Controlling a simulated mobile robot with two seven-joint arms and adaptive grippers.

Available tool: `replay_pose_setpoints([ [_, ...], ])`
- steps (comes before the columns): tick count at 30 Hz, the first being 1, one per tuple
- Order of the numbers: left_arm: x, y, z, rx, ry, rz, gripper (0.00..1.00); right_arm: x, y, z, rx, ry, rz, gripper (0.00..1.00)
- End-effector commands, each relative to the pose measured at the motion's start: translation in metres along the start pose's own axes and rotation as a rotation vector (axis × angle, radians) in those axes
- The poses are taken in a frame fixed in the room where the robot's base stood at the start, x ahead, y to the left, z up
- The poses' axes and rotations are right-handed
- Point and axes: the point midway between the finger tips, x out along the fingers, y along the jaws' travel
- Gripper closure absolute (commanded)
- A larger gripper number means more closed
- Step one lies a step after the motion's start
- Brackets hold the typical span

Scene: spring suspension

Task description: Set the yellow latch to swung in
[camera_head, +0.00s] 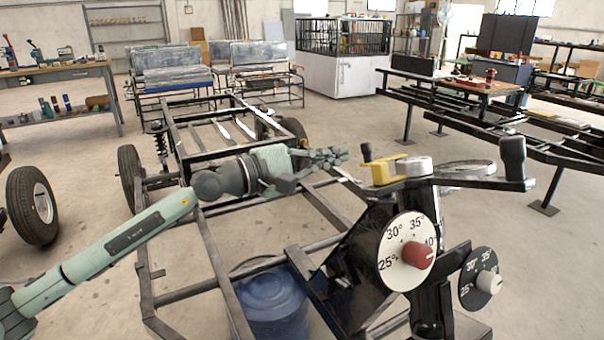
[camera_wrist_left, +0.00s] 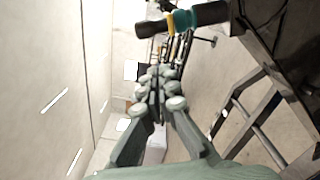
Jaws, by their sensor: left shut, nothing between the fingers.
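The yellow latch (camera_head: 383,170) sits on top of the black stand with dials, at the right of the head view. A short black upright knob (camera_head: 367,153) stands at its left end. In the left wrist view a yellow band (camera_wrist_left: 171,23) shows at the top, between a dark knob and a dark handle. My left gripper (camera_head: 343,156) is shut and empty, left of the latch and apart from it. Its closed fingers (camera_wrist_left: 157,75) point up the middle of the wrist view, below the yellow band. My right gripper is not in view.
A white dial with a red knob (camera_head: 417,254) and a black dial (camera_head: 482,278) face forward below the latch. A black crank handle (camera_head: 512,157) rises at the right. A black frame (camera_head: 207,250) and a blue drum (camera_head: 272,300) lie below my arm.

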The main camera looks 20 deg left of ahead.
Motion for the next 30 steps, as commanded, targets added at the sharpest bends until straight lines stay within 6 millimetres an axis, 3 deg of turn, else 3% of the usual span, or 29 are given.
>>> replay_pose_setpoints([
  [1, 0.0, -0.004, -0.006, 0.001, 0.003, 0.001, 1.0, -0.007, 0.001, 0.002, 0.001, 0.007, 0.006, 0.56],
  [15, -0.068, -0.002, 0.042, 0.001, 0.006, -0.001, 1.0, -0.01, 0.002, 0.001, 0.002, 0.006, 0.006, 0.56],
  [21, -0.08, -0.001, 0.05, 0.002, 0.006, 0.001, 1.0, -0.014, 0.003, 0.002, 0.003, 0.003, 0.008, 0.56],
  [30, -0.083, 0.0, 0.053, 0.003, 0.006, 0.002, 1.0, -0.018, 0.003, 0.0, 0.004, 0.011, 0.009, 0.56],
])
